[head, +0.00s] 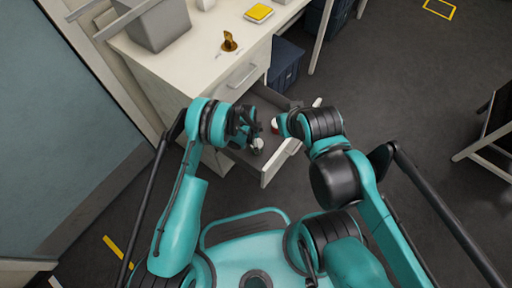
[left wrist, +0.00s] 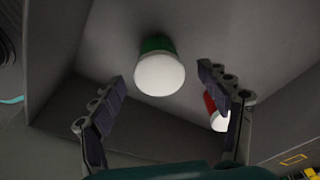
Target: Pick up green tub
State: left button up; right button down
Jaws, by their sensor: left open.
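The green tub (left wrist: 158,70) lies in the open drawer, its white end facing the left wrist camera and its green body behind. In the head view only a small white part of it (head: 258,144) shows beside my left gripper. My left gripper (head: 247,134) is over the drawer. In the left wrist view its two fingers are open and spread to either side of the tub, apart from it, with nothing between them touching. My right arm's end is right of the drawer in the head view; its fingers do not show clearly.
A red tub with a white end (left wrist: 214,112) is in the same drawer, partly behind a left finger. The grey drawer (head: 268,172) has raised walls close around the gripper. The white counter (head: 190,78) above holds a grey bin (head: 160,28) and a yellow item (head: 259,13).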

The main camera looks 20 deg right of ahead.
pick_arm(q)
jog(key=f, duration=0.1)
jog(key=f+b, duration=0.1)
jog(key=f, duration=0.2)
jog(key=shift+d+b, duration=0.3)
jog(key=shift+b, duration=0.05)
jog(key=shift+r, duration=0.1)
jog(key=shift+c, duration=1.3)
jog(key=c, duration=1.1)
jog(key=shift+o, duration=0.2)
